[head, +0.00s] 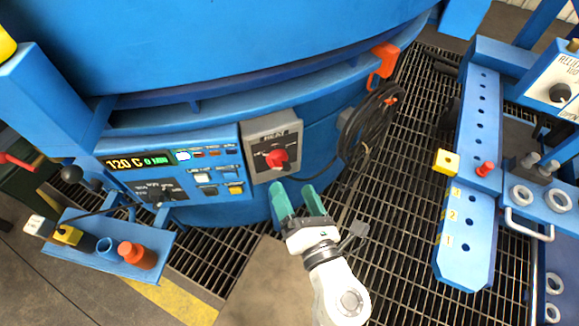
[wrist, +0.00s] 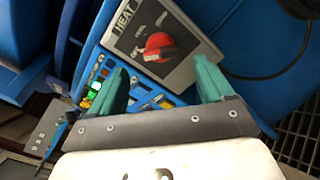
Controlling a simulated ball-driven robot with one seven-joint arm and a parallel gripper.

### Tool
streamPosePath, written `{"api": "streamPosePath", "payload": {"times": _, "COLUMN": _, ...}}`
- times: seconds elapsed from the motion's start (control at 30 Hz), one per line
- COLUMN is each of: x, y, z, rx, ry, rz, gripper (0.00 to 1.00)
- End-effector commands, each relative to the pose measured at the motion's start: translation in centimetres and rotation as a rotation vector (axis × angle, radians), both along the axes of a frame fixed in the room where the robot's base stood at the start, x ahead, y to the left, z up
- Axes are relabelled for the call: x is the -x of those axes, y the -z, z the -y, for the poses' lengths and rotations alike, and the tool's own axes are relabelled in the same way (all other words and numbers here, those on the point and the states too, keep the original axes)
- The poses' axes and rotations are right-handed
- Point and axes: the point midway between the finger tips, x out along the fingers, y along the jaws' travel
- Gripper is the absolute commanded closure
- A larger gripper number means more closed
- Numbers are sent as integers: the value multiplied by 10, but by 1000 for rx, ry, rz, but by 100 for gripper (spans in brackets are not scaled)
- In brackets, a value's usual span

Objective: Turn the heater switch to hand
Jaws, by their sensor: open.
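The heater switch is a red rotary knob (head: 277,158) on a grey plate marked HEAT (head: 262,138), fixed to the blue furnace wall. In the wrist view the red knob (wrist: 159,47) sits on its grey plate (wrist: 190,68), ahead of the fingers and between them. My gripper (head: 298,190) has two green fingers, open and empty, just below the plate in the head view. The fingers also show in the wrist view (wrist: 163,80), apart from the knob.
A control panel (head: 215,200) with a 120 C display and several buttons is left of the switch. A coiled black cable (head: 368,125) hangs to its right, near a red handle (head: 383,58). A blue shelf (head: 75,225) holds an orange-topped piece (head: 137,254).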

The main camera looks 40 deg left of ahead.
Motion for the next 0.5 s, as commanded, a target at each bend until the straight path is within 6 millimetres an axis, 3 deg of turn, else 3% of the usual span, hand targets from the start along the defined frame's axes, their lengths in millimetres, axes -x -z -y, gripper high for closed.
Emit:
{"api": "streamPosePath", "payload": {"times": 0.2, "x": -20, "y": 0, "z": -36, "rx": -2, "ry": 1, "rz": 0, "gripper": 19}}
{"api": "streamPosePath", "payload": {"times": 0.5, "x": -35, "y": 0, "z": -61, "rx": -1, "ry": 1, "rz": -2, "gripper": 19}}
